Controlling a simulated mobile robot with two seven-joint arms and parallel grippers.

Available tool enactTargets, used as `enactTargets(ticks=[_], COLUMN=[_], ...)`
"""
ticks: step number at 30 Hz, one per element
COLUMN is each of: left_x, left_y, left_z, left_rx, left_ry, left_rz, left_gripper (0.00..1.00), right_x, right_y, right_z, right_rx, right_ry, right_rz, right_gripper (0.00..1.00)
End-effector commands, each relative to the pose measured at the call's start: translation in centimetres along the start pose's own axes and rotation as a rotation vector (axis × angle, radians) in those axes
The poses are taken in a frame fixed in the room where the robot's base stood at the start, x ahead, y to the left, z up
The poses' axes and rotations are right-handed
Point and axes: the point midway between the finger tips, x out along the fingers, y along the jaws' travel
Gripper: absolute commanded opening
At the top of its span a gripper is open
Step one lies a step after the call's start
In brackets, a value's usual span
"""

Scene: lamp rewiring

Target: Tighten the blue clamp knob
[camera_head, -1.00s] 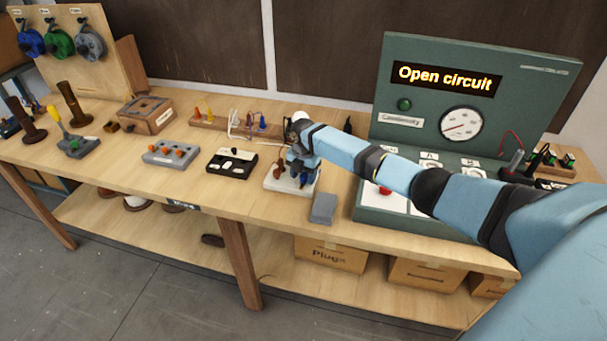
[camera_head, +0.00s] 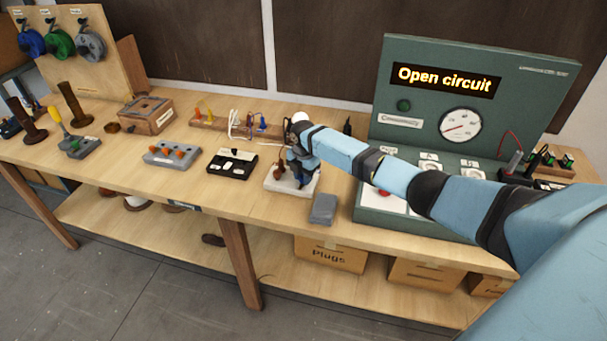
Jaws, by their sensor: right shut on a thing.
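My right arm reaches in from the right. My right gripper (camera_head: 299,172) points down over a small white fixture block (camera_head: 275,187) at the front middle of the bench. It is shut at the fixture, where the blue clamp knob sits. The wrist and fingers hide most of the knob, so its exact position cannot be made out. A small brown part (camera_head: 279,172) of the fixture shows just left of the fingers. My left gripper is not in view.
A grey block (camera_head: 323,208) lies close in front of the fixture. A black switch box (camera_head: 231,161) stands to its left. A green tester (camera_head: 540,88) reading "Open circuit" stands to the right, partly behind my arm. A wooden plug rack (camera_head: 215,124) is behind.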

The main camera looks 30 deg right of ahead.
Motion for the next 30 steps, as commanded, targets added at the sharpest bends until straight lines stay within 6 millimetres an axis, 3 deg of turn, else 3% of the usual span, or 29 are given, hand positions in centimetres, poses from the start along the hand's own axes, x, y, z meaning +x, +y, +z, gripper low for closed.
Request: enactTargets(ticks=[30], left_x=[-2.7], left_y=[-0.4], left_z=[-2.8], left_rx=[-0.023], left_ry=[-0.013], left_rz=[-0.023], left_gripper=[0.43], right_x=[-0.2], right_y=[0.0], right_z=[-0.1], right_rx=[0.948], right_ry=[0.001], right_rz=[0.0], right_gripper=[0.03])
